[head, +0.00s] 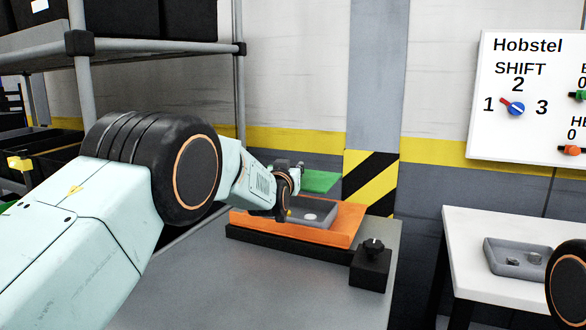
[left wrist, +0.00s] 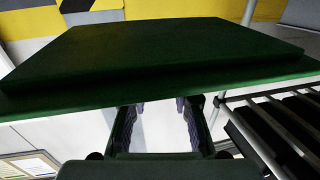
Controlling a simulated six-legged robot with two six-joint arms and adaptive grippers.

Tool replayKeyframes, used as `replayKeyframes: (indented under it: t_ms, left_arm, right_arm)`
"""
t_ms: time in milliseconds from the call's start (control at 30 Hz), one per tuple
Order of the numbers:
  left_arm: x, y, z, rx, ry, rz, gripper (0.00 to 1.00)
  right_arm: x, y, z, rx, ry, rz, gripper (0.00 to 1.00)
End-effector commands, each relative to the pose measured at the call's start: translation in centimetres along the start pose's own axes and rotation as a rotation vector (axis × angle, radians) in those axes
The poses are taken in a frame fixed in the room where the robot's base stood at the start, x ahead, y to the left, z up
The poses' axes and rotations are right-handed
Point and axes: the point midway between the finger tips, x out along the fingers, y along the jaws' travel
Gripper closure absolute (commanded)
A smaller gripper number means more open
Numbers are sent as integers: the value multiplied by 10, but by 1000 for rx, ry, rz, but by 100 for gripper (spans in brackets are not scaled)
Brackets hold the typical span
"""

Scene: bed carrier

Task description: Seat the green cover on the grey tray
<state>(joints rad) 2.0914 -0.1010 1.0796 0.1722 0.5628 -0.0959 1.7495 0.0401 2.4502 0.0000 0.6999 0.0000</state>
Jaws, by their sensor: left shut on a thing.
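The green cover (head: 320,181) is a flat plate held by my left gripper (head: 291,176). In the head view it shows just past the gripper, above the far side of the grey tray and apart from it. In the left wrist view the cover (left wrist: 170,55) looks dark and fills the upper part, with the gripper fingers (left wrist: 158,122) below. The grip point itself is hard to see. The grey tray (head: 326,222) lies on an orange block (head: 345,233), open on top, with a light round piece inside. My arm hides its left part. My right gripper is not in view.
The orange block sits on a black base on a grey bench (head: 300,295). A black box with a knob (head: 371,266) stands at its right front. A white table (head: 460,240) at right holds another grey tray (head: 490,257) with metal parts. A shelf rack (head: 150,57) stands at left.

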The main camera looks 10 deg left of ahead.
Motion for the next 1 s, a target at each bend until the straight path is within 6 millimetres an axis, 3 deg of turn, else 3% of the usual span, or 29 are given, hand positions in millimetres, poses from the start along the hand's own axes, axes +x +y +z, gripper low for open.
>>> replayKeyframes:
  t_ms: [600, 1000]
  left_arm:
    - [1, 0, 0, -5, 5, 0, 100]
    - [1, 0, 37, -4, 3, 0, 100]
  right_arm:
    - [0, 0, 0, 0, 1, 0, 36]
    - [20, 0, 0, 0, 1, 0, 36]
